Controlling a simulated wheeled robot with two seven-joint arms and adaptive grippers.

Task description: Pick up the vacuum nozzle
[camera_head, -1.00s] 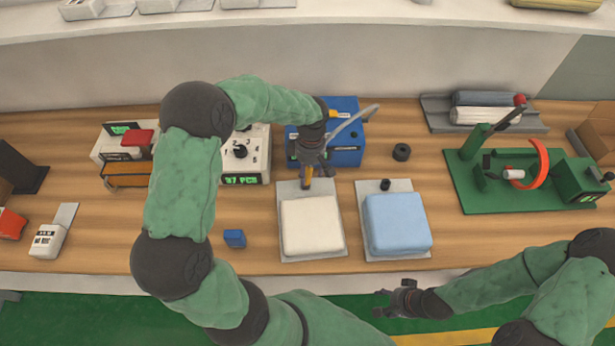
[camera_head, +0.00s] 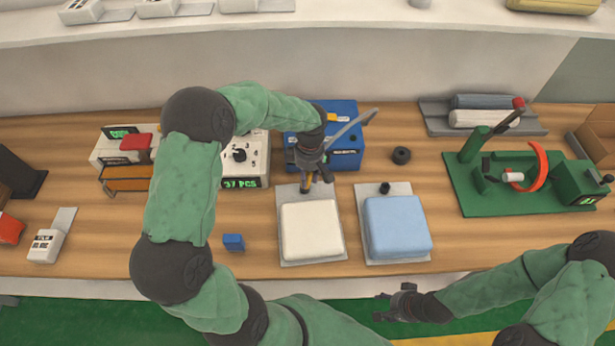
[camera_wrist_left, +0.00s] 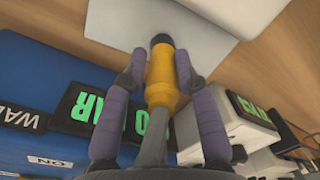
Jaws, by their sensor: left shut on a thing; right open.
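The vacuum nozzle (camera_wrist_left: 162,80) is yellow with a dark tip and a grey hose behind it. In the left wrist view it lies between the two purple-padded fingers of my left gripper (camera_wrist_left: 160,76), which is shut on it. In the head view my left gripper (camera_head: 316,180) is just behind the white mattress block (camera_head: 311,228), over the top of its grey plate (camera_head: 288,200). The nozzle is mostly hidden by the gripper there. The grey hose (camera_head: 352,128) sticks out to the upper right. My right gripper (camera_head: 392,302) is open and empty, in front of the bench.
A blue box (camera_head: 346,158) stands behind the left gripper, with a white counter box (camera_head: 257,152) to its left. A light blue block (camera_head: 397,226) sits on the grey plate to the right. A small blue cube (camera_head: 234,242) lies left. A green fixture (camera_head: 460,190) stands at right.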

